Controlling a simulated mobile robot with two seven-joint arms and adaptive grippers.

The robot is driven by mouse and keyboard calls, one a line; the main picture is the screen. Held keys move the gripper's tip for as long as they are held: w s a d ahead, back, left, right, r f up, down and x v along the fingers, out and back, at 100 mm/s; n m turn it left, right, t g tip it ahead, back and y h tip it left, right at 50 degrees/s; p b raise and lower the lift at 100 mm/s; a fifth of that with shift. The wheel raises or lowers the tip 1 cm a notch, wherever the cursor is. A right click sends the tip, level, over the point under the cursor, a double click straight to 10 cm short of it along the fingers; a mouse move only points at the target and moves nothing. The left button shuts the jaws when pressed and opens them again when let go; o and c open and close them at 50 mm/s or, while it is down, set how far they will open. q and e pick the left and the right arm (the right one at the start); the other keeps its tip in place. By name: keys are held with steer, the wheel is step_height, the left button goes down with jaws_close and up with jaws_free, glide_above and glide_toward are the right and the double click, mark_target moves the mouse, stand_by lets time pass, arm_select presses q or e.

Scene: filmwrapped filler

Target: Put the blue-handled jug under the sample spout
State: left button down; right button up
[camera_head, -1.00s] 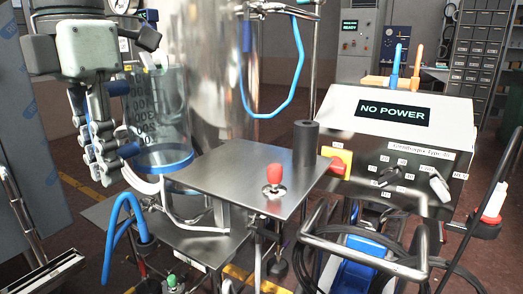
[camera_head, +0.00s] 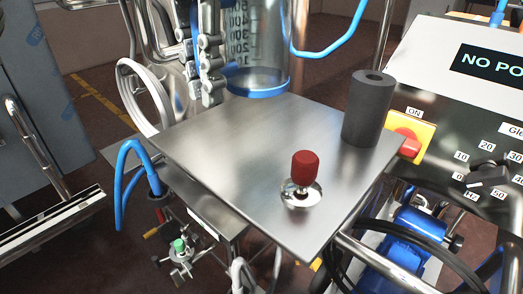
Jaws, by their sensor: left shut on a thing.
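The clear jug (camera_head: 258,45) with dark volume marks and a blue base ring is at the top middle, upright, its top cut off by the picture edge. My left gripper (camera_head: 206,72) is at the jug's left side, its grey fingers shut on the jug's handle. The handle is mostly hidden behind the fingers; a little blue shows beside them. The jug's base appears just behind the back edge of the steel plate (camera_head: 215,150); I cannot tell its height above it. I cannot make out the sample spout. My right gripper is not in view.
A dark cylinder (camera_head: 368,110) stands at the plate's back right, and a red-topped knob (camera_head: 304,178) at its front. The control box (camera_head: 450,130) is to the right. A blue hose (camera_head: 135,160) loops at the left. The plate's middle is bare.

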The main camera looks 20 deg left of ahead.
arm_select(q)
glide_above(255, 173)
step_height(255, 173, down, 4)
steer(key=shift+b, duration=0.4)
step_height(255, 173, down, 4)
steer(key=shift+r, duration=0.1)
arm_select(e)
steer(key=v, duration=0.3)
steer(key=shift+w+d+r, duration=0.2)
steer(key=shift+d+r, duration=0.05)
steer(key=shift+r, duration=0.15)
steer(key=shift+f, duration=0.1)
arm_select(q)
steer(key=shift+f, duration=0.2)
steer(key=c, duration=1.6)
jaws_free()
steer(key=shift+c, duration=0.2)
steer(key=shift+o, duration=0.7)
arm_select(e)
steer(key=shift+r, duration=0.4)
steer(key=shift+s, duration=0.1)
